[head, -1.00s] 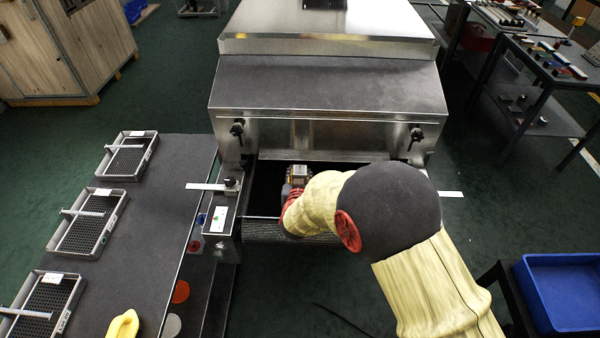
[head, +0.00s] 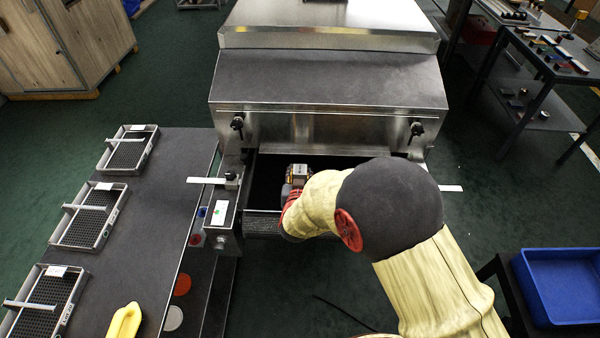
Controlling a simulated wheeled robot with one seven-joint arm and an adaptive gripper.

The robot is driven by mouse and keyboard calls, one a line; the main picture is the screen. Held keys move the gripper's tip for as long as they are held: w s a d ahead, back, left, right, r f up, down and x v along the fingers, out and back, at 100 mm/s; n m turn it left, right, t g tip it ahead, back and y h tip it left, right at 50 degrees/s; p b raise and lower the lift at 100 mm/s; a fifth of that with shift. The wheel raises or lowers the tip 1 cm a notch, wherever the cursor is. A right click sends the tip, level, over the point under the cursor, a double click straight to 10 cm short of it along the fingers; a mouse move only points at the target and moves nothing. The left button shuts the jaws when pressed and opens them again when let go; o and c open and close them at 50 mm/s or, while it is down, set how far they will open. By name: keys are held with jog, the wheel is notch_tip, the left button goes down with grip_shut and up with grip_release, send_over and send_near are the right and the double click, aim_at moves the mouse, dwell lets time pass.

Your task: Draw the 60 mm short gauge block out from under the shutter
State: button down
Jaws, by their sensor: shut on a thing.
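The shutter (head: 340,133) is the metal front plate of the dryer, with a dark opening below it. My gripper (head: 298,170) is at that opening, just under the shutter's lower edge, left of the middle. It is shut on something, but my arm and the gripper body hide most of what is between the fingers. The 60 mm short gauge block cannot be made out on its own in this view.
The dryer hood (head: 330,80) rises behind the shutter. Black knobs (head: 237,123) sit at the shutter's ends. A grey table (head: 150,230) with mesh trays (head: 88,215) and a yellow object (head: 125,322) stands left. A blue bin (head: 560,290) stands at lower right.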

jog(key=shift+f, duration=0.1)
jog(key=c, duration=1.2)
grip_release()
jog(key=v, duration=1.2)
